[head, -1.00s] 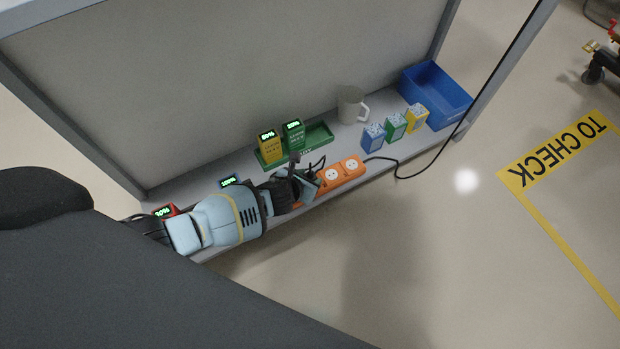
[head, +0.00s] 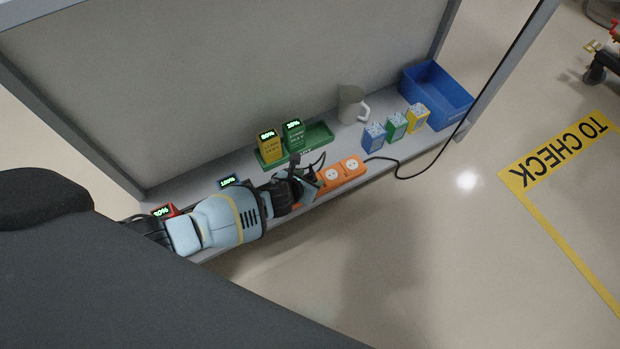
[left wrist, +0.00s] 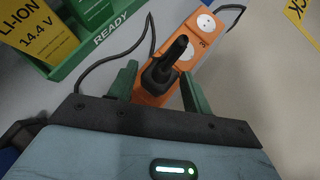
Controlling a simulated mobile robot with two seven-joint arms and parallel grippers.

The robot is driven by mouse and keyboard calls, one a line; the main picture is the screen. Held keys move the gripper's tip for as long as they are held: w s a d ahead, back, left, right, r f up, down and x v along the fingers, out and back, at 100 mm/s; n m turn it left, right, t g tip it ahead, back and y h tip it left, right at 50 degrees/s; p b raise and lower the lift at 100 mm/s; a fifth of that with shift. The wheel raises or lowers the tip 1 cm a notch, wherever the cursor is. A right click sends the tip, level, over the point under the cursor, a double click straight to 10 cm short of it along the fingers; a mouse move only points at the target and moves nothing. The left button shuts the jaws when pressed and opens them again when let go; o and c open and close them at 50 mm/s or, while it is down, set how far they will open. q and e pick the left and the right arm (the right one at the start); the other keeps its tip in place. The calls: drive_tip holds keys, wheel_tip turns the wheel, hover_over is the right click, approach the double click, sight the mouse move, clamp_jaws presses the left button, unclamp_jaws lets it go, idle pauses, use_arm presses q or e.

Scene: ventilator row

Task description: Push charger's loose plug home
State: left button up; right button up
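The orange power strip (head: 343,172) lies along the shelf's front edge, with two empty sockets showing in the head view. In the left wrist view a black plug (left wrist: 165,66) stands at the near end of the strip (left wrist: 195,40). A dark cord (left wrist: 103,62) loops off to its left. My left gripper (left wrist: 158,82) is open, with one green finger on each side of the plug and gaps showing. In the head view my left gripper (head: 306,184) hides the plug and the near end of the strip. Whether the plug is fully seated cannot be told. My right gripper is out of view.
A green tray (head: 320,136) holding a yellow and a green battery pack stands behind the strip. A blue charger display (head: 229,181) and a red one (head: 163,211) are at left. A mug (head: 350,104), small boxes and a blue bin (head: 436,92) stand right.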

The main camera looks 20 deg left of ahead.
use_arm(q)
drive_tip(key=o, duration=0.4)
drive_tip(key=shift+s+r, duration=0.2)
drive_tip(key=p+v, duration=0.5)
drive_tip(key=v, duration=0.2)
drive_tip(key=shift+r, duration=0.15)
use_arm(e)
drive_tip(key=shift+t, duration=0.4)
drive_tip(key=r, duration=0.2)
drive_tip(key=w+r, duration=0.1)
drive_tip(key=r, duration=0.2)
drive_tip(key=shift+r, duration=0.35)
use_arm(q)
drive_tip(key=shift+s, duration=0.1)
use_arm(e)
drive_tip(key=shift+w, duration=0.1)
